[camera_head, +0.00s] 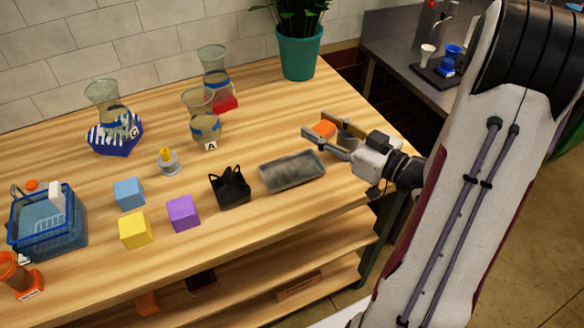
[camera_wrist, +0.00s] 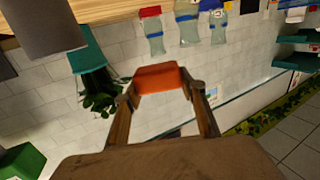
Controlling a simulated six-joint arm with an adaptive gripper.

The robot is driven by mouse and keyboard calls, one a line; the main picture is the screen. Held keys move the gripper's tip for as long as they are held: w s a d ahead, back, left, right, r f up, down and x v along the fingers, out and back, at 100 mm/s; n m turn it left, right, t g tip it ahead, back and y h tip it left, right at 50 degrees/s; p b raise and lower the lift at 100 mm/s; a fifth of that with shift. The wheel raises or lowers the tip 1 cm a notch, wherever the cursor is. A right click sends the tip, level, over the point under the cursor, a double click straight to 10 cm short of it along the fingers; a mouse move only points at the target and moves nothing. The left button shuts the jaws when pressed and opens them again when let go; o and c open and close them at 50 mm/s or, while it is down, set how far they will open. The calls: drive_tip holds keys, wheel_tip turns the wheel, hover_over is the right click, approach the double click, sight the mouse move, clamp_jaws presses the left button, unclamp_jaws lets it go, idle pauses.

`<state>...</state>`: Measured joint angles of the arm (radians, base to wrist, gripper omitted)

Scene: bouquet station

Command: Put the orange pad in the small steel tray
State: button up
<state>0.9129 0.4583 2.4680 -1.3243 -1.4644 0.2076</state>
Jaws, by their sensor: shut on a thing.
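The orange pad (camera_head: 323,128) is held between the fingers of my gripper (camera_head: 326,133), at the right part of the table in the head view. In the wrist view the orange pad (camera_wrist: 160,78) spans the gap between the two fingertips of my gripper (camera_wrist: 158,88). The small steel tray (camera_head: 292,171) lies on the table to the left of and nearer than my gripper, and looks empty. The pad appears apart from the tray, beyond its far right end. The tray is not seen in the wrist view.
A black holder (camera_head: 230,188) stands just left of the tray. Purple (camera_head: 183,213), yellow (camera_head: 135,230) and blue (camera_head: 129,194) cubes lie farther left. Glass vases (camera_head: 201,118) stand at the back, and a teal plant pot (camera_head: 300,53) stands behind my gripper. A blue basket (camera_head: 48,232) is at far left.

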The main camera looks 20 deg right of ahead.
drive_tip(key=shift+f, duration=0.15)
hover_over(320, 162)
drive_tip(key=s+a, duration=0.1)
drive_tip(key=s, duration=0.1)
drive_tip(key=shift+a+f, duration=0.2)
drive_tip(key=shift+f, duration=2.55)
drive_tip(key=shift+f, duration=0.15)
drive_tip(key=shift+f, duration=1.95)
drive_tip(key=shift+f, duration=0.45)
drive_tip(key=o, duration=1)
drive_tip(key=shift+r, duration=0.15)
